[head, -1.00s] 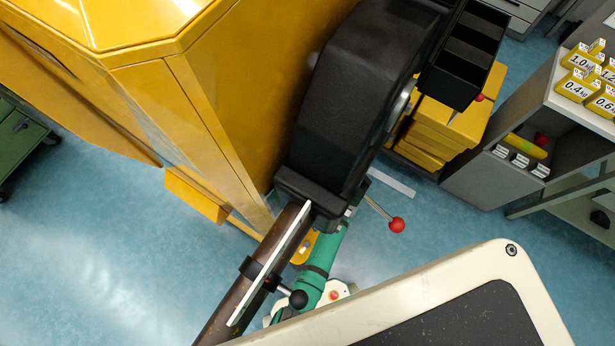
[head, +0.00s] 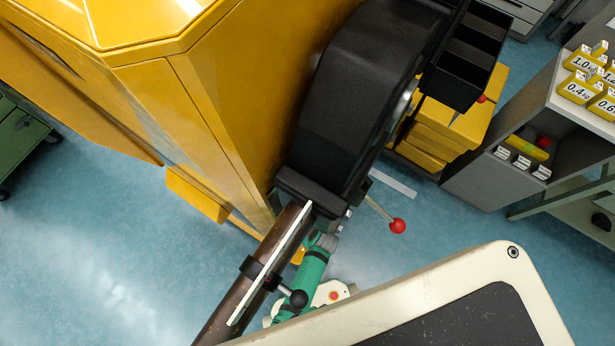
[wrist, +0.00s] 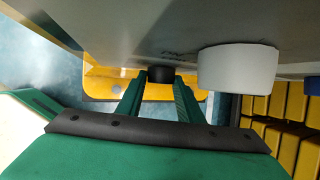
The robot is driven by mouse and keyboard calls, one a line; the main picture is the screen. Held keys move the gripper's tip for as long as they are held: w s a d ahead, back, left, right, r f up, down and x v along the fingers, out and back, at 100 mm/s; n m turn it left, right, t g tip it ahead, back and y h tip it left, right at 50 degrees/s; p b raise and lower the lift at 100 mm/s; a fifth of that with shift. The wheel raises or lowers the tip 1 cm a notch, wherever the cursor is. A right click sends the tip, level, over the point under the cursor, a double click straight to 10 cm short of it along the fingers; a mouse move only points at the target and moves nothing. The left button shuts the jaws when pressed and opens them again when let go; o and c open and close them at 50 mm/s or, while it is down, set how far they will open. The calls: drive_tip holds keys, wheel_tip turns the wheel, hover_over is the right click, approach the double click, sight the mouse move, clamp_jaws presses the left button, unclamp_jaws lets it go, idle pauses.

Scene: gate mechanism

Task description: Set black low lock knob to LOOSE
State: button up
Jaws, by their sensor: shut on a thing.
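A short black knob (wrist: 161,74) sits on the underside of a grey panel (wrist: 120,30) in the wrist view. My gripper (wrist: 161,78) has its two green fingers on either side of this knob and is shut on it. The panel hides part of the fingertips, and no LOOSE mark can be read. A larger light grey round knob (wrist: 238,68) is right of the fingers, apart from them. In the head view my green arm (head: 305,280) reaches up beside the brown pipe; the gripped knob cannot be made out there.
A black ball-ended lever (head: 298,299) is clamped on the brown pipe (head: 235,305). A red-ball lever (head: 397,226) sticks out beside the black housing (head: 360,100). A yellow cabinet (head: 220,110) fills the left. Yellow slatted parts (wrist: 275,130) stand at the wrist view's right.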

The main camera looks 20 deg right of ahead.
drive_tip(key=shift+s+a+f+n+t+h, duration=0.25)
drive_tip(key=shift+n+t+h, duration=0.25)
drive_tip(key=shift+t+h, duration=0.8)
drive_tip(key=shift+a+f+n+t+h, duration=0.1)
drive_tip(key=shift+f+n+t+h, duration=0.35)
drive_tip(key=shift+t+h, duration=0.9)
drive_tip(key=shift+s+a+f+n+t+h, duration=0.2)
drive_tip(key=shift+n+t+h, duration=0.35)
drive_tip(key=shift+t+h, duration=0.75)
drive_tip(key=shift+t, duration=0.35)
drive_tip(key=o, duration=0.8)
drive_tip(key=shift+c, duration=0.2)
drive_tip(key=v, duration=1)
drive_tip(key=shift+s+a, duration=0.25)
drive_tip(key=shift+s, duration=0.05)
